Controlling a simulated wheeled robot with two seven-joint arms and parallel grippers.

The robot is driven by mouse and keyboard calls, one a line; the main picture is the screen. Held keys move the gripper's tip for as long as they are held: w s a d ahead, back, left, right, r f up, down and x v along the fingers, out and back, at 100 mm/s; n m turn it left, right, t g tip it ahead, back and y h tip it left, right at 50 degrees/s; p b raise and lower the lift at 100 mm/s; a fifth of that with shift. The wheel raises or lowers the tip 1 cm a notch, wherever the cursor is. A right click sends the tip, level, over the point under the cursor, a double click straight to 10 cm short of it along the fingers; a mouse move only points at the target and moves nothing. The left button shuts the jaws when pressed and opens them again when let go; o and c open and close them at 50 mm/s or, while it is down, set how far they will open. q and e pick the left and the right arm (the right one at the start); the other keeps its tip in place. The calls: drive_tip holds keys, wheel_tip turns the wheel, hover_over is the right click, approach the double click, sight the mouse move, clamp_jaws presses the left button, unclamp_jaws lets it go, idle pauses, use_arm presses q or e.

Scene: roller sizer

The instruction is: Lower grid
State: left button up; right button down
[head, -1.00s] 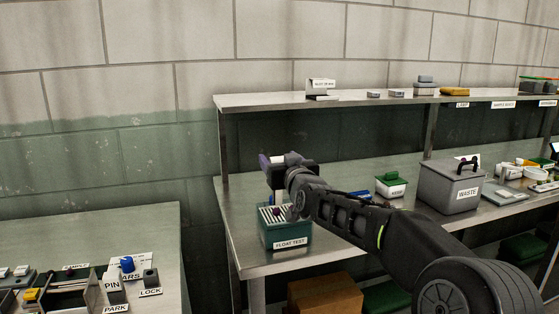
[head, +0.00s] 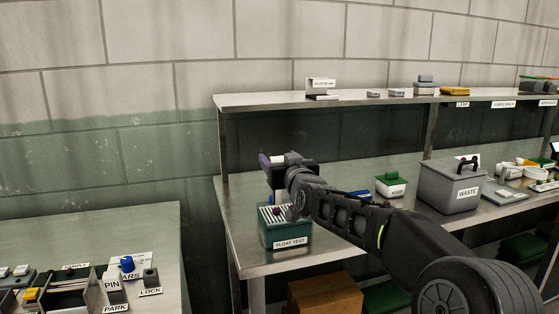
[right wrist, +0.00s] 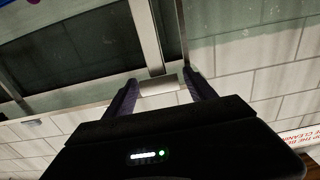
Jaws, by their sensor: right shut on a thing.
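The white slatted grid (head: 268,213) shows at the top of the green box (head: 284,234) labelled FLOAT TEST, on the bench. A small dark purple thing shows among the slats. In the right wrist view a pale piece (right wrist: 160,88) sits between the two fingers. My gripper and forearm hide part of the grid, so I cannot tell how deep it sits. My left gripper is not in view.
A shelf (head: 350,97) runs above. A lower table (head: 110,229) with labelled blocks is at left, across a gap.

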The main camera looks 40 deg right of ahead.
drive_tip(key=b, duration=0.6)
hover_over(279, 206)
wheel_tip(279, 206, down, 7)
drive_tip(key=shift+r, duration=0.15)
drive_tip(key=c, duration=0.7)
unclamp_jaws()
drive_tip(key=o, duration=0.4)
drive_tip(key=shift+r, duration=0.15)
drive_tip(key=shift+s, duration=0.1)
drive_tip(key=b+v, duration=0.1)
drive_tip(key=v, duration=0.5)
drive_tip(key=shift+s+a, duration=0.2)
drive_tip(key=shift+s, duration=0.05)
drive_tip(key=shift+s+a, duration=0.1)
drive_tip(key=shift+s, duration=0.45)
